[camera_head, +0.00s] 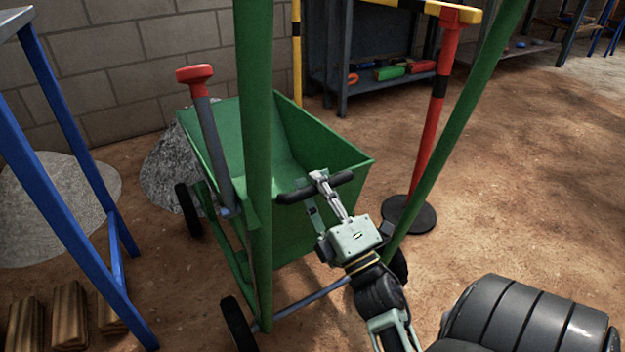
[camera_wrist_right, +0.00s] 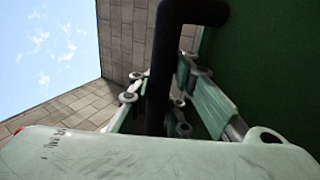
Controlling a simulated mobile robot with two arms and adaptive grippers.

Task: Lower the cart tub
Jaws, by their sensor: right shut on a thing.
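The green cart tub (camera_head: 318,138) is in the middle of the head view, open at the top and seemingly empty where I can see in. It sits on a wheeled cart with a green frame. A black bar handle (camera_head: 290,196) is on its near side. My right gripper (camera_head: 322,184) is shut on this handle, with its fingers on either side of the bar. In the right wrist view, the black handle (camera_wrist_right: 160,65) passes between the fingers, close to the green tub wall (camera_wrist_right: 265,60). My left gripper is not in view.
Two green posts (camera_head: 254,150) stand in front of the tub. A red-topped grey lever (camera_head: 205,120) rises at the tub's left. A red and black post (camera_head: 432,110) on a round base stands right. A blue-legged table (camera_head: 60,150) is left. Open dirt floor lies right.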

